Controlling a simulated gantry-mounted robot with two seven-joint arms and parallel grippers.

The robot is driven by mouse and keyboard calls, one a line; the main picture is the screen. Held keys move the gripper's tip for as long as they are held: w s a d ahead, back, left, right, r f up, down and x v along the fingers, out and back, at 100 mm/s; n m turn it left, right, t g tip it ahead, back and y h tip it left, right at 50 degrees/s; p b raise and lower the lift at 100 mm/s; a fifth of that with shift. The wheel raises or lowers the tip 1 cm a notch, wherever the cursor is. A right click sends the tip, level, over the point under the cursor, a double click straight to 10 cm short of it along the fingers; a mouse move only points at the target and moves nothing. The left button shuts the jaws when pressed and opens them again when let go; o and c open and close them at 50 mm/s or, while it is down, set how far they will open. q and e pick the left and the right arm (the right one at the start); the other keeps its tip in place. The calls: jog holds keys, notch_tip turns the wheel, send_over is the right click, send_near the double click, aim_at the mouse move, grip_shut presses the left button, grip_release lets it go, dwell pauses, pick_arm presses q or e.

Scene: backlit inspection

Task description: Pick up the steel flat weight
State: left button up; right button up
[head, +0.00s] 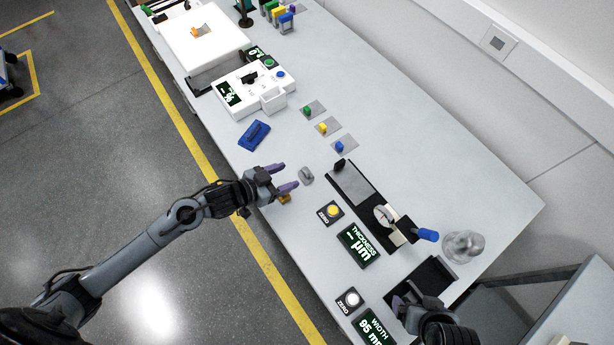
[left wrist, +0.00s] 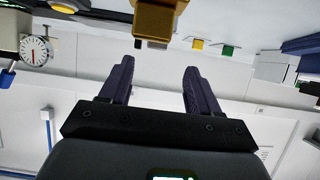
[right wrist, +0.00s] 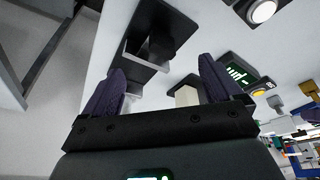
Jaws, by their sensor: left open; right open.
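A small grey metallic piece (head: 306,176), which looks like the steel flat weight, lies on the pale bench just beyond my left fingertips. My left gripper (head: 281,177) is open and empty, its two purple fingers spread and pointing at the grey piece, with a gap between. A brass-coloured block (head: 285,198) sits by the nearer finger; a gold block (left wrist: 156,20) shows ahead of the fingers in the left wrist view. My right gripper (right wrist: 160,80) is open and empty over the width gauge (head: 432,279); its fingers are partly hidden in the head view.
A thickness gauge (head: 350,185) with a blue handle (head: 427,235) and its display (head: 359,246) stand right of my left gripper. A shiny steel stacked object (head: 463,246) is at the far right. A blue block (head: 254,135) and green, yellow and blue pieces lie farther up the bench.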

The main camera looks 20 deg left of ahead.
aim_at(305, 171)
pick_arm(q)
jog(key=shift+b+x, duration=0.3)
jog(key=shift+x, duration=3.95)
jog(key=shift+s+d, duration=0.15)
jog(key=shift+s, duration=0.05)
jog(key=shift+c, duration=0.4)
grip_shut()
